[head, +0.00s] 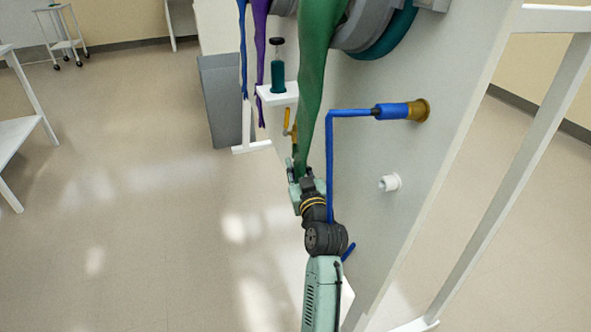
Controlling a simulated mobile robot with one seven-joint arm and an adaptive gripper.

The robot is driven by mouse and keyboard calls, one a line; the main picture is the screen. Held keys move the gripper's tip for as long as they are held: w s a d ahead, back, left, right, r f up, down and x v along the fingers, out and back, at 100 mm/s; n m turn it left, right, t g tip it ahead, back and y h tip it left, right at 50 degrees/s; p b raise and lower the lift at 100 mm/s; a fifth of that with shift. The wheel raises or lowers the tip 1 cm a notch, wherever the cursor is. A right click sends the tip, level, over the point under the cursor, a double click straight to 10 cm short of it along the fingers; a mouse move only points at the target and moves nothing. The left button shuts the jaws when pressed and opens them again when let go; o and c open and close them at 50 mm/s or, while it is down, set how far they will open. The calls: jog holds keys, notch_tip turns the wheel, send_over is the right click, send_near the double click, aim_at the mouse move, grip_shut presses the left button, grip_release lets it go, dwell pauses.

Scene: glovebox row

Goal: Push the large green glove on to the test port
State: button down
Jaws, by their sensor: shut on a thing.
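The large green glove (318,75) hangs down long and narrow from the top edge of the head view, in front of grey round port rings (362,24) on the pale panel. My gripper (299,172) is below it, shut on the glove's lower end. The glove looks stretched between the rings and my gripper. Its upper end is cut off by the frame, so I cannot tell how it sits there. I cannot tell which ring is the test port.
A blue pipe (331,150) with a brass fitting (420,110) runs close right of my gripper. A white stub (390,183) sticks out of the panel. Blue and purple gloves (261,60) hang left, by a small shelf (277,94) with a teal bottle (278,76).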

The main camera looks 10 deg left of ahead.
jog(key=shift+w+d+r+b, duration=0.15)
jog(key=shift+w+d+b, duration=0.3)
jog(key=shift+d, duration=0.2)
dwell(0.8)
